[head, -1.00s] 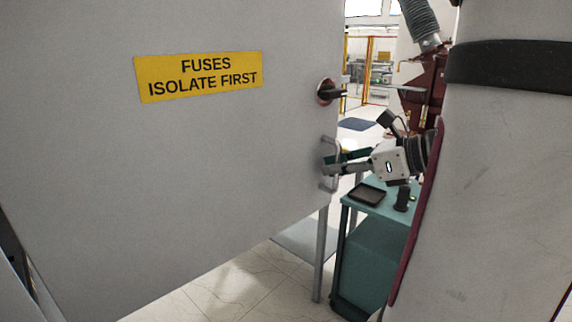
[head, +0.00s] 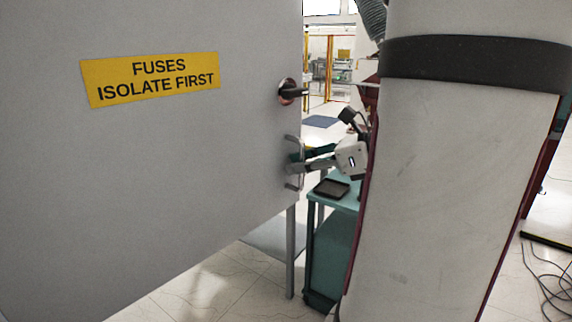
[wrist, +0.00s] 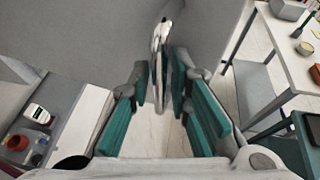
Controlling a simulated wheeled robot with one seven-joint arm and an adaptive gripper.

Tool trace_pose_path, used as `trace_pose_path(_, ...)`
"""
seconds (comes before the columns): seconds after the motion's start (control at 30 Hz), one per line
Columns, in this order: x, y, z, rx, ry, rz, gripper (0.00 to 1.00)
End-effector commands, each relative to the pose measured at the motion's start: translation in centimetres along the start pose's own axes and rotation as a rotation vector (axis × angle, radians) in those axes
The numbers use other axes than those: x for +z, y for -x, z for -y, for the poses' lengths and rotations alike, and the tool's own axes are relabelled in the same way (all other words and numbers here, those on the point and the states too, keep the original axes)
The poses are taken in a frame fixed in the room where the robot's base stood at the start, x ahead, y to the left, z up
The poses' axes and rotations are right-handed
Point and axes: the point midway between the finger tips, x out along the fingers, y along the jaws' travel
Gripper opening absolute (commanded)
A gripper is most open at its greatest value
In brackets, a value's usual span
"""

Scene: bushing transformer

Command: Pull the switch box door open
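The switch box door (head: 150,190) is a large grey panel filling the left of the head view, with a yellow "FUSES ISOLATE FIRST" sign (head: 150,79). Its bar handle (head: 301,182) is near the right edge; the wrist view shows it as a shiny bar (wrist: 159,45). My gripper (head: 297,163) is at the handle, its green-padded fingers on either side of the bar. In the wrist view my gripper (wrist: 160,85) is partly open, with a gap left of the bar; contact on the right is unclear. A round lock with a dark lever (head: 290,92) sits above the handle.
A teal cart (head: 333,240) with a black tray (head: 332,188) stands beyond the door edge, near my arm. Cables (head: 548,285) lie on the floor at right.

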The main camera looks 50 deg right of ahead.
Motion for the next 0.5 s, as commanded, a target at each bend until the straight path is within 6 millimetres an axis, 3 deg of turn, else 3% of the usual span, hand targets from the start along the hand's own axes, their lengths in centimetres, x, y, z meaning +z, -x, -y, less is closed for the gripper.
trace_pose_path(0.17,0.0,2.1,0.1,-0.005,0.0,0.0,0.18)
trace_pose_path(0.5,-0.1,8.9,0.1,-0.006,0.0,-0.001,0.18)
